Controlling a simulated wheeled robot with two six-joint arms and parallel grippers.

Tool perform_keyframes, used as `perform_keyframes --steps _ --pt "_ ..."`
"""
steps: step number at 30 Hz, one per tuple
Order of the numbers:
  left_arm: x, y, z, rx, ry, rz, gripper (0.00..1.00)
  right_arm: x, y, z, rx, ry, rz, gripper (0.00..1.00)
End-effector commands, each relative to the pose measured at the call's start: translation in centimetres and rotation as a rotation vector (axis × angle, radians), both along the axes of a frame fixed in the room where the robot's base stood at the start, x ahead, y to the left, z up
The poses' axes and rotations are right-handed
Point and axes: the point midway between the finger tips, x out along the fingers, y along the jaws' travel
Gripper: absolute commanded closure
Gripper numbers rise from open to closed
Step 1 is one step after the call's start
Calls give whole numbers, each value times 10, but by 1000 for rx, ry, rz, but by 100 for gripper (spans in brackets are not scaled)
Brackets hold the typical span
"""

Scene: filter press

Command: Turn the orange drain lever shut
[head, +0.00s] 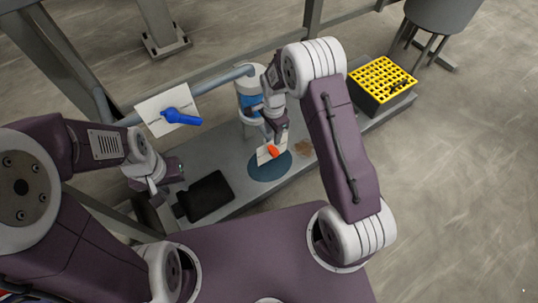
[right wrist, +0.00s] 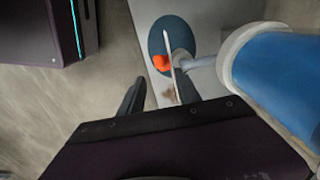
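The orange drain lever (head: 273,152) sits in front of a small pale plate (head: 262,157), low beneath the white and blue cylinder. In the right wrist view the orange lever (right wrist: 161,63) shows beyond the fingertips, beside the plate, which appears edge-on (right wrist: 173,58). My right gripper (head: 272,135) is just above the lever in the head view. Its two fingers (right wrist: 156,88) are apart in the wrist view, with nothing between them that I can see held. My left gripper (head: 160,183) hangs at the left, away from the lever; its finger opening is unclear.
A blue lever (head: 181,117) on a white plate (head: 152,106) is on the pipe at left. The white and blue cylinder (head: 250,84) stands close to my right gripper. A black tray (head: 208,196) and a dark blue disc (head: 264,171) lie below. A yellow-topped crate (head: 382,80) stands right.

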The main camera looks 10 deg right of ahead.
Motion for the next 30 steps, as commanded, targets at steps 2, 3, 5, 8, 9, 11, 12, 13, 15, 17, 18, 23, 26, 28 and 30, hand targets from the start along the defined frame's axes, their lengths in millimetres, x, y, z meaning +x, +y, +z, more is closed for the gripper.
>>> perform_keyframes --steps 2,3,5,8,9,11,12,13,15,17,18,23,26,28,30 --pt "0 0 -8 0 -1 0 64 0 1 -9 0 -1 2 60" --pt "0 0 -8 0 -1 0 64 0 1 -7 0 -1 3 60" --pt "0 0 -6 0 -1 0 64 0 1 -6 0 -1 3 60" --pt "1 0 -8 0 -2 0 64 0 1 -8 0 -1 3 60" --pt "1 0 -10 0 -1 0 64 0 1 -12 0 0 3 60" --pt "1 0 -16 0 -1 0 64 0 1 -19 0 0 3 60" --pt "0 0 -20 0 -1 0 64 0 1 -26 0 0 3 60" --pt "0 0 -24 0 -1 0 64 0 1 -32 0 0 3 60" --pt "1 0 -35 0 -1 0 64 0 1 -46 0 0 3 60" --pt "0 0 -45 0 -1 0 64 -1 1 -60 0 1 3 60" --pt "0 0 -52 0 -1 0 64 -1 1 -70 0 1 3 60" --pt "0 0 -70 0 -1 0 64 0 1 -96 0 -1 3 60" --pt "0 0 -70 0 -1 0 64 0 1 -97 0 -1 3 60" --pt "0 0 -68 0 -1 0 64 0 1 -96 0 -1 3 60" --pt "0 0 -68 0 -1 0 64 0 1 -95 0 -1 3 60"
